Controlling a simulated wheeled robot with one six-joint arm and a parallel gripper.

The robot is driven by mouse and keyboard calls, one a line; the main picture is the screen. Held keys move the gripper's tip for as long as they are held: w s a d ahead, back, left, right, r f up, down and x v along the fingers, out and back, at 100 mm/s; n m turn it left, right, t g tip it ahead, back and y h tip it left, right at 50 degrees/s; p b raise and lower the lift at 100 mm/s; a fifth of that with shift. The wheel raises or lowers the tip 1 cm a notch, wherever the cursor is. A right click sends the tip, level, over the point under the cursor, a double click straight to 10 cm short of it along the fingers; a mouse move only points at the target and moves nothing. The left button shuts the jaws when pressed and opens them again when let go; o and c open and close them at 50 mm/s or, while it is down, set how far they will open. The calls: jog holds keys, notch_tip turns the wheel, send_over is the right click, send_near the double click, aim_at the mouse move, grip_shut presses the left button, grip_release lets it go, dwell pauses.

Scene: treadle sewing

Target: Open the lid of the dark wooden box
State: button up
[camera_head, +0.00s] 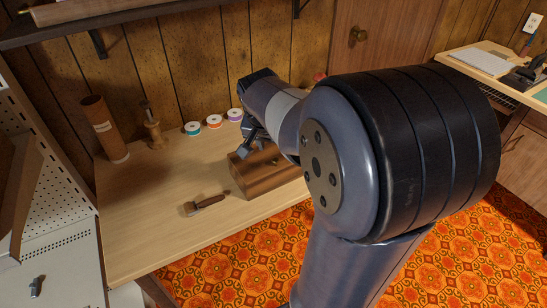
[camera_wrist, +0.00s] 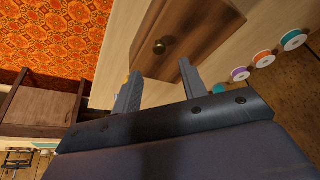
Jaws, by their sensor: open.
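The dark wooden box (camera_head: 262,180) stands on the light wooden table, its right part hidden behind my arm. In the wrist view the box (camera_wrist: 200,38) lies just beyond the fingertips, with a small round brass knob (camera_wrist: 158,47) on it. The lid looks shut, though its seam is not clear. My gripper (camera_head: 252,138) is above the box at its back left in the head view. In the wrist view my gripper (camera_wrist: 157,77) has its two fingers apart with nothing between them, and the knob shows beyond the gap. I see no clear contact with the box.
A wooden-handled brush (camera_head: 207,203) lies left of the box. A brown tube (camera_head: 103,128) and a wooden spindle (camera_head: 152,130) stand farther left. The table's front left is clear.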

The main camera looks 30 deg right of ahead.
aim_at(275, 159)
jog(key=x, duration=0.6)
jog(key=shift+w+d+f+b, duration=0.1)
jog(key=shift+f+b, duration=0.2)
jog(key=shift+f, duration=0.1)
grip_shut()
